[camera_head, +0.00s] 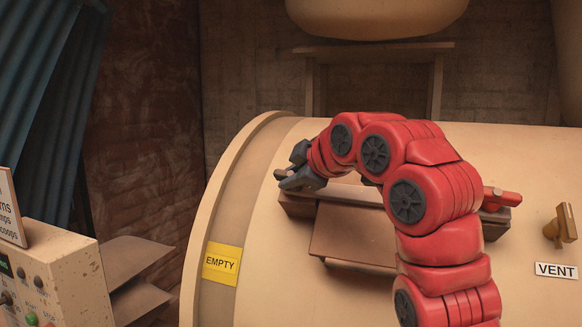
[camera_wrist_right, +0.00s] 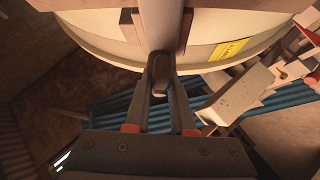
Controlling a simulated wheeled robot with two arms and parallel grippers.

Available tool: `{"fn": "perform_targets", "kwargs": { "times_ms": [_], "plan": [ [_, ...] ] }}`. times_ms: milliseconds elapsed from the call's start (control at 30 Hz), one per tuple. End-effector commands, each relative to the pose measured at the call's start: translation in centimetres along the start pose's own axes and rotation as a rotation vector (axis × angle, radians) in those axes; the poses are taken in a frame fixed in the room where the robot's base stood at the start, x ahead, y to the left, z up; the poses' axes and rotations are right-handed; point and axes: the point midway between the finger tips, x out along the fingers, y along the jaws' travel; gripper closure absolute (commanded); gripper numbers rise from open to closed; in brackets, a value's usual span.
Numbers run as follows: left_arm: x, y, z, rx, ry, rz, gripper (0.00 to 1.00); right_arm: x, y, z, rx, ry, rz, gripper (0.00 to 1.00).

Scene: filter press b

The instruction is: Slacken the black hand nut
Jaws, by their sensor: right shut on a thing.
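My right gripper (camera_head: 287,171) is at the left end of a brown ledge on the cream drum, its dark fingers pointing left. In the right wrist view the fingers of this gripper (camera_wrist_right: 161,78) come together on a small dark piece, the black hand nut (camera_wrist_right: 161,66). The nut sits at the near end of a grey bar (camera_wrist_right: 164,24) that runs up the picture. The fingers hide much of the nut, and I cannot make it out in the head view. My left gripper is not in view.
The cream drum (camera_head: 232,170) carries a yellow EMPTY label (camera_head: 221,264), a VENT label (camera_head: 556,270) and a brass handle (camera_head: 562,226). A red-handled part (camera_head: 501,198) is right of my arm. A control box (camera_head: 62,270) stands at lower left.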

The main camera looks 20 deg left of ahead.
Motion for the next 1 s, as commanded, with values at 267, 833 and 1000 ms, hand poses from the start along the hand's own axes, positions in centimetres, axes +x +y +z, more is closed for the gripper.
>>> {"fn": "perform_targets", "kwargs": {
  "times_ms": [267,833,1000],
  "plan": [
    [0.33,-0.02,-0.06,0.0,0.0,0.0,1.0,-0.03,0.04,-0.06,-0.015,0.001,-0.012,1.0],
    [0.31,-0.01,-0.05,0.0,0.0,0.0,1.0,0.0,0.02,-0.01,-0.013,0.0,-0.012,0.47],
    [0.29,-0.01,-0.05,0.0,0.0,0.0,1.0,-0.16,0.03,-0.01,-0.013,0.001,-0.012,0.47]
  ]
}}
